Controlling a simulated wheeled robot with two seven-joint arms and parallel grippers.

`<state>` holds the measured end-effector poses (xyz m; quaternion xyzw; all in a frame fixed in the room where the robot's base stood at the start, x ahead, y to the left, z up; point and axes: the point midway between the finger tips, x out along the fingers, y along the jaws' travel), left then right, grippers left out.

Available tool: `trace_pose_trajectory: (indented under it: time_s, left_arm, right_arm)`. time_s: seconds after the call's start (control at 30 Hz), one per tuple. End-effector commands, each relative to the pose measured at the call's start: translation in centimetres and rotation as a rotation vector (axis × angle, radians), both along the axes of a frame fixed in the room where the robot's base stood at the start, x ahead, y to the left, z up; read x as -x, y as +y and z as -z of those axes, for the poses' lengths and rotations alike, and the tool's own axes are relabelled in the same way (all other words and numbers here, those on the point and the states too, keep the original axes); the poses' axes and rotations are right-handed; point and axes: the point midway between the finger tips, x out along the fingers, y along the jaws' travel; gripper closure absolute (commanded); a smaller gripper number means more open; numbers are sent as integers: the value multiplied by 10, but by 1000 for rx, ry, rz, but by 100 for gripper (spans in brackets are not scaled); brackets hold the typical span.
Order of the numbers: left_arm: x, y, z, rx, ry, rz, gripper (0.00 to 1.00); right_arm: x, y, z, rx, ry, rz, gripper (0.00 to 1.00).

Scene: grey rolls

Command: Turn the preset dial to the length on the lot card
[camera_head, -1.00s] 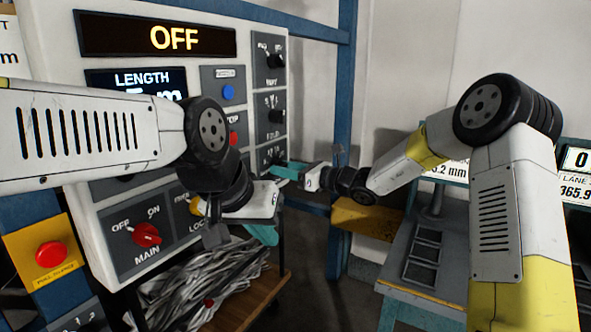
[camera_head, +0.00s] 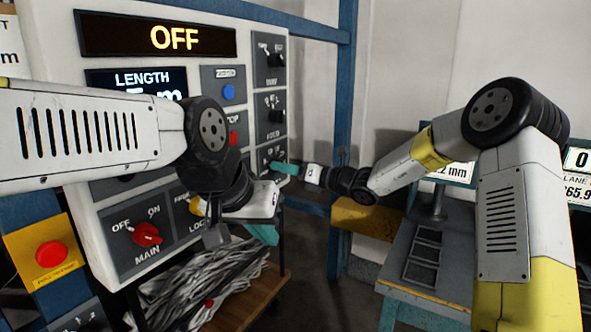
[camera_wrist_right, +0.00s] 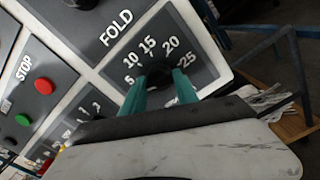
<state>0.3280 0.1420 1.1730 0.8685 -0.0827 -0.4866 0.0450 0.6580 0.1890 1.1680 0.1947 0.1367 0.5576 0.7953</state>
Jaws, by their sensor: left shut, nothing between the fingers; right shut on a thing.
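The preset dial (camera_wrist_right: 159,76) is a dark knob inside a white scale marked 5 to 25, seen in the right wrist view. My right gripper (camera_wrist_right: 160,90) is shut on it, one teal finger on each side. Its pointer is too dark to read. In the head view this gripper (camera_head: 276,166) reaches the right edge of the panel. My left gripper (camera_head: 262,235) is shut and empty, low in front of the panel. The length display (camera_head: 135,83) is partly hidden by my left arm. A card (camera_head: 10,45) at the far left is cut off, its value unreadable.
The panel also holds an OFF display (camera_head: 158,38), a red main switch (camera_head: 146,234), a blue button (camera_head: 228,92) and a FOLD knob (camera_head: 275,102). A blue post (camera_head: 343,120) stands behind my right gripper. Grey strips (camera_head: 205,285) lie below the panel.

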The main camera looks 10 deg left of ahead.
Motion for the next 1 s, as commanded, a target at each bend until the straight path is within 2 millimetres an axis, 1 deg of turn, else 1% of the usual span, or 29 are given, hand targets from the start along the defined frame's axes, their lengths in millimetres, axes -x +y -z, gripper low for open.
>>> trace_pose_trajectory:
  time_s: [0.2,0.4,0.93,0.97,1.0]
  left_arm:
    - [0,0,0,0,0,0,100]
    - [0,0,0,0,0,0,100]
    - [0,0,0,0,0,0,100]
    - [0,0,0,0,0,0,100]
    - [0,0,0,0,0,0,100]
  right_arm:
    - [0,-1,0,-44,119,1,100]
    - [-1,-1,0,-67,181,3,100]
    - [-1,-1,0,-75,206,3,100]
    - [-1,-1,0,-75,206,3,60]
    - [-1,-1,0,-74,205,2,53]
